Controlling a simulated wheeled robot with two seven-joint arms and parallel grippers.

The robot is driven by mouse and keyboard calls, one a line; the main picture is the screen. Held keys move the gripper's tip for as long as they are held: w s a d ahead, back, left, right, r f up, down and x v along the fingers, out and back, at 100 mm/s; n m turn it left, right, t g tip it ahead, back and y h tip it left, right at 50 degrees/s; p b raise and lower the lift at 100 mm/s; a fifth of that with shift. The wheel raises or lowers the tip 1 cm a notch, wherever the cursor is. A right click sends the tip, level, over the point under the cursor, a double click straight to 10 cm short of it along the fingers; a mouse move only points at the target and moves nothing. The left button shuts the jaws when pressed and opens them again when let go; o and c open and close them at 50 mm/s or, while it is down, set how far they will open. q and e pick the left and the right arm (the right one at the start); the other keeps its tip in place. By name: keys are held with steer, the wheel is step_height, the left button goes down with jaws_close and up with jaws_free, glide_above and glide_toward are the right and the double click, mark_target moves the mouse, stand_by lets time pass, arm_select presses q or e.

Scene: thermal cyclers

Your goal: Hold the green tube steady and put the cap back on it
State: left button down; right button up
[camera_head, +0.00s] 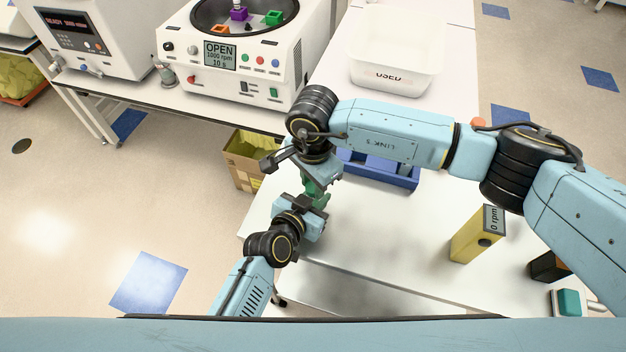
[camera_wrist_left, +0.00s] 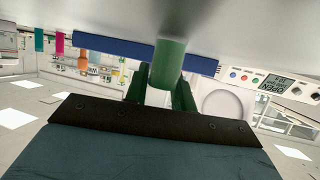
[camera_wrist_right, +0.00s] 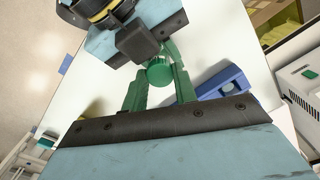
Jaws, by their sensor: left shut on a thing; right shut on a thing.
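In the left wrist view the green tube (camera_wrist_left: 170,60) stands between the green fingers of my left gripper (camera_wrist_left: 160,98), which is shut on it. In the right wrist view the round green cap (camera_wrist_right: 159,72) sits between the green fingertips of my right gripper (camera_wrist_right: 160,76), which is shut on it. In the head view my right gripper (camera_head: 316,180) points down from above and my left gripper (camera_head: 314,206) is close below it. The tube and cap are mostly hidden there among the green fingers. Whether the cap touches the tube cannot be told.
A blue rack (camera_head: 405,180) lies behind the right arm on the white table. A yellow device reading 0 rpm (camera_head: 472,240) stands to the right. A white bin marked USED (camera_head: 393,82) and an open centrifuge (camera_head: 255,80) are at the back. A cardboard box (camera_head: 240,172) is on the floor.

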steer(key=o, duration=1.1)
steer(key=shift+r, duration=2.3)
steer(key=shift+c, duration=0.5)
steer(key=shift+a+r+n, duration=0.1)
steer(key=shift+r+n, duration=0.55)
steer(key=shift+n, duration=0.45)
step_height(320, 180, up, 2)
steer(key=n, duration=0.4)
